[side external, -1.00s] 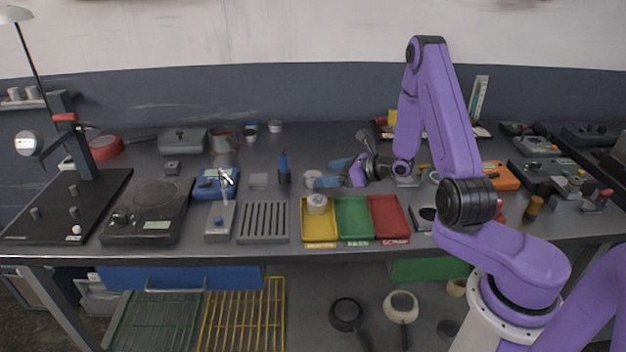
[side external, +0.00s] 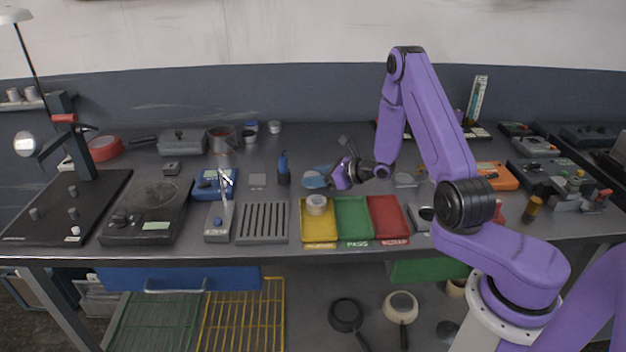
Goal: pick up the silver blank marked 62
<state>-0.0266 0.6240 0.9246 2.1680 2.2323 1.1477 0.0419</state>
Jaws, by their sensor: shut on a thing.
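My gripper (side external: 318,178) is low over the middle of the bench, behind the yellow tray. Its blue fingers are closed together on a small pale round piece, which I take to be the silver blank. The fingers cover most of the piece, and the number 62 cannot be read. I cannot tell whether it still touches the bench.
Yellow (side external: 319,232), green (side external: 354,220) and red (side external: 389,218) trays stand in front; a pale ring-shaped piece (side external: 316,205) sits in the yellow one. A dark blue upright tool (side external: 283,170) stands just left of my gripper. A slotted grey block (side external: 263,223) is at front left.

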